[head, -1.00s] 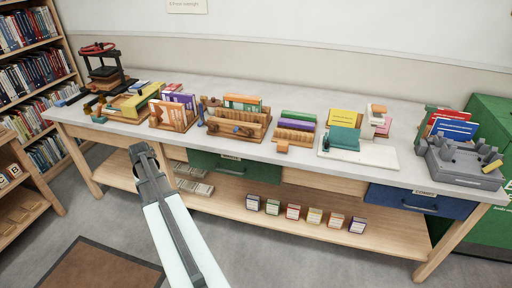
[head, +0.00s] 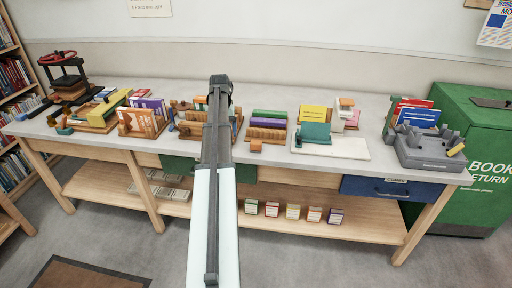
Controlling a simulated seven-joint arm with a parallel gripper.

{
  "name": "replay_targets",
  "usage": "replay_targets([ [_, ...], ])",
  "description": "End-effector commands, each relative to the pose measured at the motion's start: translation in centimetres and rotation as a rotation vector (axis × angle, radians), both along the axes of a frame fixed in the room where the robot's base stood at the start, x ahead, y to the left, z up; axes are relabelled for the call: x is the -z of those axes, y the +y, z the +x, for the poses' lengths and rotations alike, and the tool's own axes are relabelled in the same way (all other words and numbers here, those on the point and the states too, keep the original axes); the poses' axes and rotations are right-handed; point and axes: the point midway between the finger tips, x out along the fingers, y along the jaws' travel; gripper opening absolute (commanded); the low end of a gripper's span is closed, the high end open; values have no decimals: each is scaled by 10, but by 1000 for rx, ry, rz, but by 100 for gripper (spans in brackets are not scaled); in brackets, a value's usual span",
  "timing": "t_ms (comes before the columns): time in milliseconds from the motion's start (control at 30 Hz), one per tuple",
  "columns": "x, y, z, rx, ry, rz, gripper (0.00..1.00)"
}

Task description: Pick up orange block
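A small orange block (head: 256,145) sits at the front edge of the grey tabletop (head: 375,140), in front of a wooden rack (head: 266,132) with green and purple pieces. My gripper (head: 220,86) is raised in front of and over the table, to the left of the orange block and apart from it. My arm runs up from the bottom of the picture and hides part of a wooden stand (head: 187,128). The fingers are seen from behind and too small to tell open from shut. I see nothing held.
To the right of the block are a white board (head: 345,150) with a teal block (head: 315,131), a grey holder (head: 428,150) and a green book return bin (head: 480,150). Left are wooden stands with books (head: 140,121) and a press (head: 68,75). Small boxes stand on the lower shelf.

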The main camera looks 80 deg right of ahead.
Motion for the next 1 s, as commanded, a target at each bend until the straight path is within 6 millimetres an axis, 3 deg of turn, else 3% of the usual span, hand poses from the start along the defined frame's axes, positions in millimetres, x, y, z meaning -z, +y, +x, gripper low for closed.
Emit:
replay_targets([
  [33,-10,-13,-23,35,0,-1,83],
  [200,-35,-33,-82,119,0,0,83],
  [400,-50,-41,-119,170,0,0,83],
  [567,-42,-42,-124,178,0,2,83],
  [1000,25,-41,-124,177,0,2,83],
])
